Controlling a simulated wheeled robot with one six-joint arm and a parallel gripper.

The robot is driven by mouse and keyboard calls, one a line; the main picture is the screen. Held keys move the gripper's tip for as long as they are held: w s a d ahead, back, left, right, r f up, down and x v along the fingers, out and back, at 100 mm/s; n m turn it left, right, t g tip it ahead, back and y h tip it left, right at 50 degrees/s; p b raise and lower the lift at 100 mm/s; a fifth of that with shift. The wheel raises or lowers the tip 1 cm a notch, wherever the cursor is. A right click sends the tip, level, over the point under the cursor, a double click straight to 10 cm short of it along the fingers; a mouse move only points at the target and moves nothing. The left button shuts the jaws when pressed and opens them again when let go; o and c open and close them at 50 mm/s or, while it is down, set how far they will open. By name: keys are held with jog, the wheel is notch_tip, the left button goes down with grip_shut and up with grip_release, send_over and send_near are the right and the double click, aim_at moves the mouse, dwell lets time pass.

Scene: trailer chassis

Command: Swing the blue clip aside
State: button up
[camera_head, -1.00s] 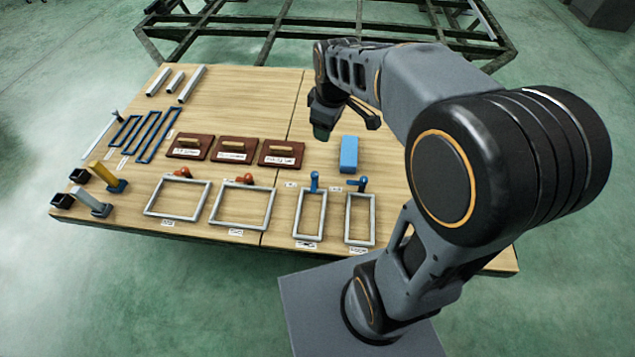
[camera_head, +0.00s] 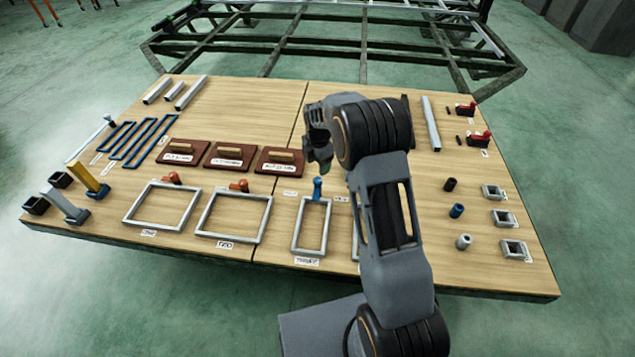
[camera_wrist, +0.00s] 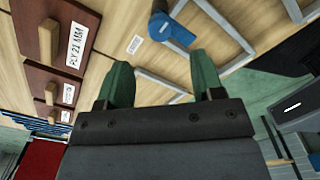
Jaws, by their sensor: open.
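A blue clip (camera_head: 317,188) stands at the top edge of a narrow grey frame (camera_head: 298,228) on the wooden board. In the wrist view a blue clip (camera_wrist: 172,28) shows beyond the fingertips, beside a grey frame bar. I cannot tell for sure that it is the same clip. My gripper (camera_wrist: 160,80) has its two green fingers apart with nothing between them. In the head view my gripper (camera_head: 319,150) hangs over the board behind the clip, apart from it. A second narrow frame is mostly hidden by my arm.
Two wider frames (camera_head: 203,228) with orange clips lie to the left. Brown plates with handles (camera_head: 222,156) lie behind them. Small sockets (camera_head: 503,218) and cylinders (camera_head: 457,211) stand on the right. A dark metal chassis (camera_head: 270,62) is behind the board.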

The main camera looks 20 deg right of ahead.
aim_at(318, 180)
notch_tip(318, 180, down, 8)
jog(key=shift+r+b, duration=0.1)
jog(key=shift+b, duration=0.85)
jog(key=c, duration=0.9)
